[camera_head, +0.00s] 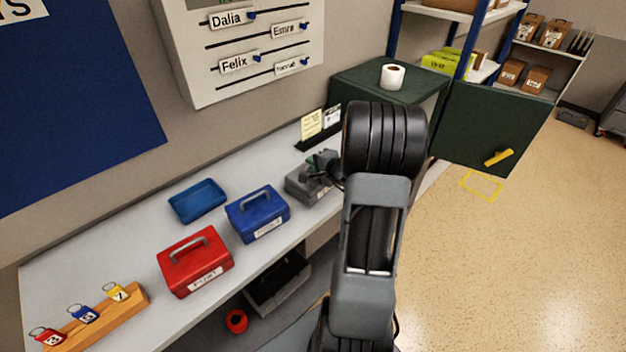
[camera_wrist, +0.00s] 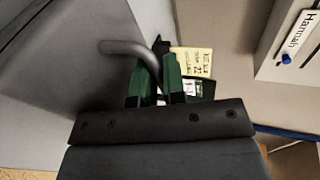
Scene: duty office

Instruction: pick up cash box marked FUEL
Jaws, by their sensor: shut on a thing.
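A grey cash box (camera_head: 305,186) is at the far end of the white desk, partly hidden behind my arm. My gripper (camera_head: 326,163) is over its lid. In the wrist view, the green-tipped fingers of my gripper (camera_wrist: 157,82) are shut on the box's curved grey handle (camera_wrist: 128,47), and the grey box (camera_wrist: 50,60) fills the left side. The box's front label is too small to read. It looks level; I cannot tell if it touches the desk. A blue cash box (camera_head: 258,213) and a red cash box (camera_head: 195,262) stand nearer, their labels unclear.
A blue tray (camera_head: 197,201) lies behind the boxes. A wooden rack (camera_head: 98,318) with numbered tags is at the near left. A note holder (camera_head: 318,131) stands by the wall. A dark green cabinet (camera_head: 375,83) with an open door (camera_head: 492,125) is beyond. Floor at right is clear.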

